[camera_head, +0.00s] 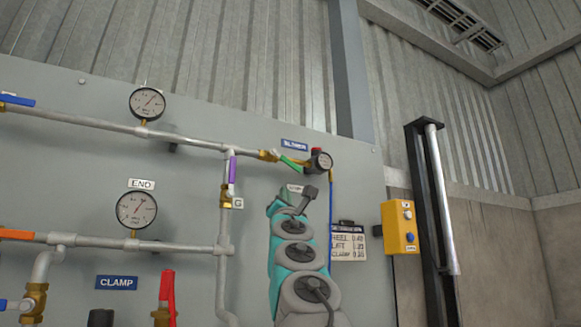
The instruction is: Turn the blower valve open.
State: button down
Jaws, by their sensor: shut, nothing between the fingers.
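The blower valve has a green lever handle (292,161) and a brass body (268,155) on the upper pipe. The handle slants down to the right from the brass body, at an angle to the pipe. A blue label (294,145), seemingly reading BLOWER, sits just above it. A dark round fitting with a red top (320,161) is at the pipe's right end. My gripper (309,191) is small and dark at the top of my teal and grey arm. It appears shut and empty, below the green handle, with a visible gap in the picture.
A purple-handled valve (232,170) hangs left of the green handle. Two gauges (147,103) (136,209) and other pipes fill the panel's left. A blue hose (331,210), a written board (348,243) and a yellow control box (400,227) are to the right.

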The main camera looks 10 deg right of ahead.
aim_at(286, 160)
jog(key=w+d+r+p, duration=0.2)
jog(key=w+r+p, duration=0.2)
jog(key=r+p, duration=0.2)
jog(key=shift+r+p, duration=0.3)
jog(key=shift+p, duration=0.2)
jog(key=shift+d, duration=0.15)
